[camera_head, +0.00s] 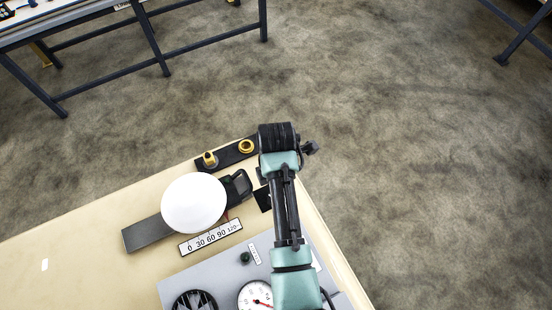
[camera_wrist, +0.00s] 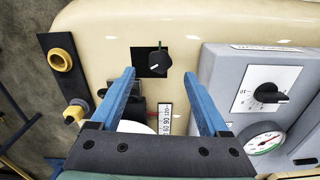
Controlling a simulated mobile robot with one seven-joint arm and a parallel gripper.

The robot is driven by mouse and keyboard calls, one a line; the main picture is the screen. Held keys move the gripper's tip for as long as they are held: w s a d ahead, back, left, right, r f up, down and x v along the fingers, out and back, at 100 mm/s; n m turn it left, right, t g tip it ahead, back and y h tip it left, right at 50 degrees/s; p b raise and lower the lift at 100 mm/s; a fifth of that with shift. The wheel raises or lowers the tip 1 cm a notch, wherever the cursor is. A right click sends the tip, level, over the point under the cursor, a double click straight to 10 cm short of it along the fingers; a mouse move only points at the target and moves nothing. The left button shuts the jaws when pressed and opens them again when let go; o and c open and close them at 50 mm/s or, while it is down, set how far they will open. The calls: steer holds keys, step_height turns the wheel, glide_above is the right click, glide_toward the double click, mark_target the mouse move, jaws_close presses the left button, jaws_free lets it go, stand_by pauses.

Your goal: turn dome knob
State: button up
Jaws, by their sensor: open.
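A large white dome (camera_head: 193,203) sits on a dark grey bar on the cream trolley top, beside a printed scale. In the wrist view, part of a white round surface (camera_wrist: 135,127) shows low between the fingers. I cannot tell for sure which is the dome knob. My gripper (camera_wrist: 159,75) is open and empty, its blue fingers pointing towards either side of the black knob, apart from it.
The scale strip (camera_head: 211,237) lies near the dome. A grey panel box (camera_wrist: 228,65) with a selector knob (camera_wrist: 270,93) and gauge (camera_wrist: 262,140) stands close on the right. Open floor lies beyond the trolley edge.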

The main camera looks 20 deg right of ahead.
step_height(320, 180, up, 7)
steer(key=b, duration=0.1)
steer(key=shift+f, duration=0.15)
stand_by(0.5)
